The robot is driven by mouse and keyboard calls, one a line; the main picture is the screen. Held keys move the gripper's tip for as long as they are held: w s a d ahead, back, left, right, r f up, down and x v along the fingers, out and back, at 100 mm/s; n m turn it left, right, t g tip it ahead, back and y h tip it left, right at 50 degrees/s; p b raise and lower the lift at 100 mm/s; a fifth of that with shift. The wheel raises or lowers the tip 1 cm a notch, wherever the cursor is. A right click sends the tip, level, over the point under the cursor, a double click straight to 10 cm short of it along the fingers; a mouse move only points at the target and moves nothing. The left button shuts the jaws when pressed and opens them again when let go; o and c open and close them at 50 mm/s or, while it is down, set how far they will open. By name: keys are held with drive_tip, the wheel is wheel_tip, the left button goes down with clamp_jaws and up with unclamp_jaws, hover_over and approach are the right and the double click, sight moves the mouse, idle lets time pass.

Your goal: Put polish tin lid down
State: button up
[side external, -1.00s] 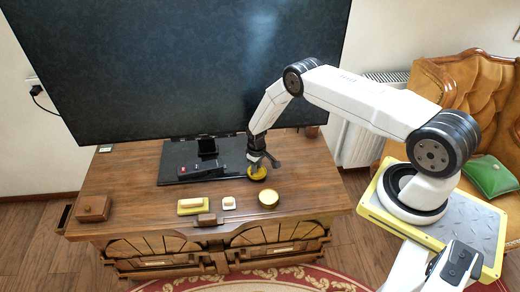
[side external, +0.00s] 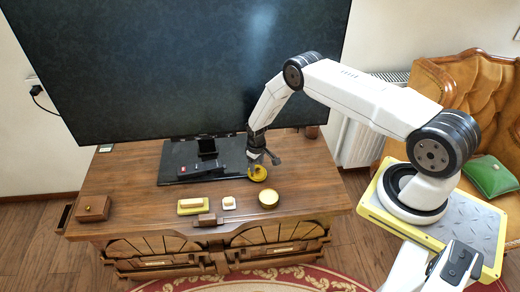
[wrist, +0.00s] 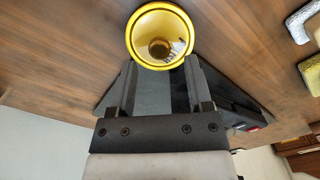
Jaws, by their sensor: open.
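The yellow round polish tin lid (side external: 258,174) is at the tabletop, right of the black stand base and directly below my gripper (side external: 264,159). In the wrist view the lid (wrist: 135,40) shows a yellow rim and a hollow inside with a dark round middle. It lies at the tips of my gripper (wrist: 160,68), whose fingers are spread apart at the lid's near edge. I cannot tell whether a finger touches the lid. A round yellow tin with a pale top (side external: 268,198) stands apart, in front of the lid.
A large dark screen (side external: 180,60) rises behind on its black stand base (side external: 215,168). A yellow block-like item (side external: 191,206), a small pale item (side external: 229,203), a brown block (side external: 207,219) and a wooden box (side external: 94,208) stand on the tabletop (side external: 135,180). The right front is clear.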

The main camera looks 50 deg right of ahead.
wheel_tip(320, 180, up, 10)
drive_tip(key=shift+r, duration=0.25)
idle(0.5)
idle(0.5)
drive_tip(key=s+a+r+t, duration=0.1)
drive_tip(key=s+a+r, duration=0.25)
drive_tip(key=r, duration=0.55)
drive_tip(key=s+a+r, duration=0.3)
drive_tip(key=a+r, duration=0.1)
drive_tip(key=r, duration=0.5)
drive_tip(key=s+a+r, duration=0.2)
drive_tip(key=s+r, duration=0.2)
drive_tip(key=s, duration=0.3)
drive_tip(key=s+a+r+t, duration=0.1)
drive_tip(key=s+a+r, duration=0.2)
drive_tip(key=s, duration=0.3)
drive_tip(key=shift+s+r+t, duration=0.3)
drive_tip(key=shift+s+r, duration=0.05)
drive_tip(key=shift+s, duration=0.05)
